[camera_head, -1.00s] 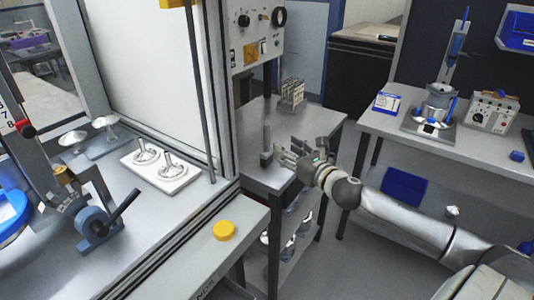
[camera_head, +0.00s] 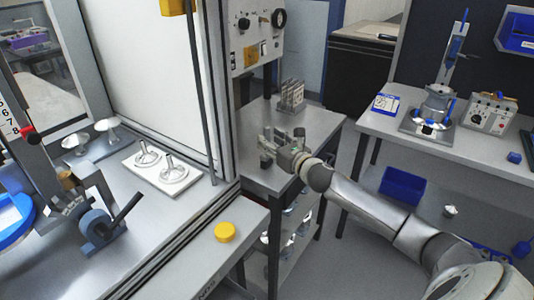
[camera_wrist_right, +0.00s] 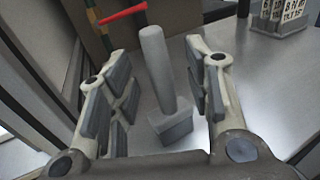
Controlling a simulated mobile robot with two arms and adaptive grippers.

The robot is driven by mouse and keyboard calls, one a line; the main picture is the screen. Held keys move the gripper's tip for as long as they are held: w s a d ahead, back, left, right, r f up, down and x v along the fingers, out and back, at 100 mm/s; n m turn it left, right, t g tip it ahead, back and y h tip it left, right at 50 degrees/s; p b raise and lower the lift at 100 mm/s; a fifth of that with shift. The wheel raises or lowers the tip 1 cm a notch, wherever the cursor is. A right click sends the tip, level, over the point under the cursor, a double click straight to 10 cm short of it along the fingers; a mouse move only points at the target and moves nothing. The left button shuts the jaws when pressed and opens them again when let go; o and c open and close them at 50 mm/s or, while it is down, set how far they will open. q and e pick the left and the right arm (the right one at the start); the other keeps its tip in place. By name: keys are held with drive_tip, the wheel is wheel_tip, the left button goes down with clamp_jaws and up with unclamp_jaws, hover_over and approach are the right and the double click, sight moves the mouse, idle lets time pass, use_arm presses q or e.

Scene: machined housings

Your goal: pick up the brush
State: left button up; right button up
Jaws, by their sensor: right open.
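The brush (camera_wrist_right: 158,68) is a grey upright piece with a round handle on a rectangular block, standing on the metal side table. In the right wrist view it stands between the two spread fingers of my right gripper (camera_wrist_right: 153,60), with visible gaps to both fingers. In the head view my right gripper (camera_head: 275,146) is over the table at the brush, whose dark block (camera_head: 265,163) shows just below the fingers. The fingers partly hide the handle there. My right gripper is open and empty. My left gripper is not in view.
A rack of small marked pieces (camera_head: 291,95) stands behind on the side table (camera_head: 318,126). A panel with knobs (camera_head: 258,40) rises behind the table. A red rod (camera_wrist_right: 122,14) shows beyond the brush. The cabinet's frame post (camera_head: 228,90) is close on the left.

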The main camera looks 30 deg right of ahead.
drive_tip(key=shift+w, duration=1.3)
clamp_jaws()
